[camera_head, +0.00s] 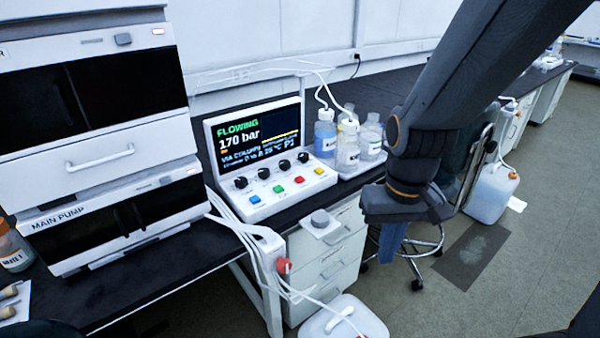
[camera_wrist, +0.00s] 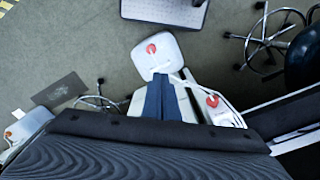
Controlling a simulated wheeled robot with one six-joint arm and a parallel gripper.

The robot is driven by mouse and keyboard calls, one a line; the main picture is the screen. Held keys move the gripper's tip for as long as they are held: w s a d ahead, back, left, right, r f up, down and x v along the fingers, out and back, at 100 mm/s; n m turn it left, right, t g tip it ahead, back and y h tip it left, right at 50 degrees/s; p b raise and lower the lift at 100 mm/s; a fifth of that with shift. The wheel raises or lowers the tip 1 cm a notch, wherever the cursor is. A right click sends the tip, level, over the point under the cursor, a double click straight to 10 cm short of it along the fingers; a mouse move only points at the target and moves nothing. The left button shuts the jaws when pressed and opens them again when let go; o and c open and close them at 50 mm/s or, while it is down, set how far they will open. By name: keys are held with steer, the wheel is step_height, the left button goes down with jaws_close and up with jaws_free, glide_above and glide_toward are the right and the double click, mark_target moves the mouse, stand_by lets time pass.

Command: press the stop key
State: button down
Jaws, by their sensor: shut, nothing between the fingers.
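The control panel (camera_head: 270,208) is a white console on the black bench in the head view. Its screen (camera_head: 256,138) reads "FLOWING" and "170 bar". Below a row of black knobs sits a row of small coloured keys (camera_head: 278,189), including a green and a red one. Their labels are too small to read, so I cannot tell which is the stop key. My gripper (camera_head: 388,258) hangs downward to the right of the panel, past the bench's front edge and apart from the keys. Its blue fingers (camera_wrist: 161,80) are shut and empty over the floor area in the wrist view.
White stacked modules (camera_head: 120,225) marked "MAIN PUMP" stand left of the panel. Bottles (camera_head: 347,150) with tubing stand in a tray to its right. A white canister (camera_head: 343,318) is on the floor below.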

steer(key=w+r+t+p, duration=0.2)
steer(key=w+p, duration=0.2)
steer(key=w, duration=0.4)
steer(key=w+r+m+t+p, duration=0.1)
steer(key=w+r+p, duration=0.15)
steer(key=w, duration=0.55)
steer(key=w+r+t+p, duration=0.15)
steer(key=w+p, duration=0.25)
steer(key=w, duration=0.4)
steer(key=w+a+f+t+y+p, duration=0.1)
steer(key=w+a+y+p, duration=0.5)
steer(key=a, duration=0.8)
steer(key=w+t+p, duration=0.1)
steer(key=w+p, duration=0.2)
steer(key=w, duration=0.2)
steer(key=shift+w, duration=0.25)
steer(key=b, duration=0.6)
glide_above(302, 179)
step_height(302, 179, down, 6)
steer(key=shift+s+f, duration=0.1)
steer(key=shift+s, duration=0.05)
steer(key=shift+f+b, duration=0.85)
steer(key=shift+f, duration=0.45)
